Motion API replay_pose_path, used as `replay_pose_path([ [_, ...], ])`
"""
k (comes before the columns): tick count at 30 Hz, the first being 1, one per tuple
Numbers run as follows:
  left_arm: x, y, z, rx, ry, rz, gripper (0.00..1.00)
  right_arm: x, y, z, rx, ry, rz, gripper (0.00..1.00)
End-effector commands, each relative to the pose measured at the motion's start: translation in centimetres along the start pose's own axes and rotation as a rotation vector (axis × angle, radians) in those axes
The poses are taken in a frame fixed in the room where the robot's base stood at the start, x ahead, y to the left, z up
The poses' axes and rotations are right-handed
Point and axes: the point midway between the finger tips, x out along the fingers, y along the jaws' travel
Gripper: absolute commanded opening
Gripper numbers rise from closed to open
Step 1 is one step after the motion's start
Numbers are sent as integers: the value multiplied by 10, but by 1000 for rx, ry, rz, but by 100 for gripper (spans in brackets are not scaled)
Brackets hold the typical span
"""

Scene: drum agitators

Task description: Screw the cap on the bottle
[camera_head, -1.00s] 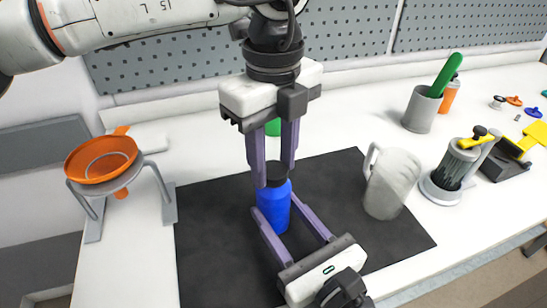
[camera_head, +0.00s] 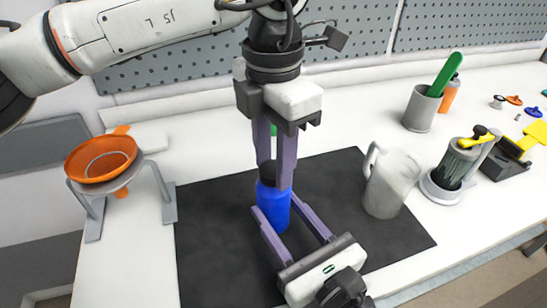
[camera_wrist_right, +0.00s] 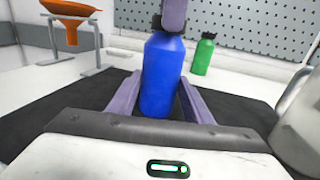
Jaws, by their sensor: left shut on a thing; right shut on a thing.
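A blue bottle (camera_head: 273,207) stands upright on the black mat (camera_head: 215,255). Its black cap (camera_head: 268,172) sits at the top of the bottle. My left gripper (camera_head: 275,178) points straight down from above and is shut on the cap, with one finger in front of it. My right gripper (camera_head: 274,218) comes in from the front, low down, and is shut on the bottle body. In the right wrist view the bottle (camera_wrist_right: 162,75) stands between the purple fingers, and a left finger hides most of the cap (camera_wrist_right: 157,23). How far the cap is threaded cannot be told.
A translucent jug (camera_head: 390,183) stands on the mat at the right. An orange funnel on a grey stand (camera_head: 101,160) is at the left. A green bottle (camera_wrist_right: 203,55) stands behind. A grey cup (camera_head: 421,110) and a brush holder (camera_head: 447,182) are further right.

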Motion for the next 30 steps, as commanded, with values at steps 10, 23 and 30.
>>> replay_pose_path([
  [10, 0, -1, 0, 797, 0, -2, 9, 0, 0, 0, 0, 1, 0, 0],
  [23, 1, 0, 0, 1594, 1, -1, 9, 0, 0, 0, 0, 1, 0, 0],
  [30, 1, 0, 0, 1587, 1, -1, 56, 0, 0, 0, 0, 1, 0, 0],
])
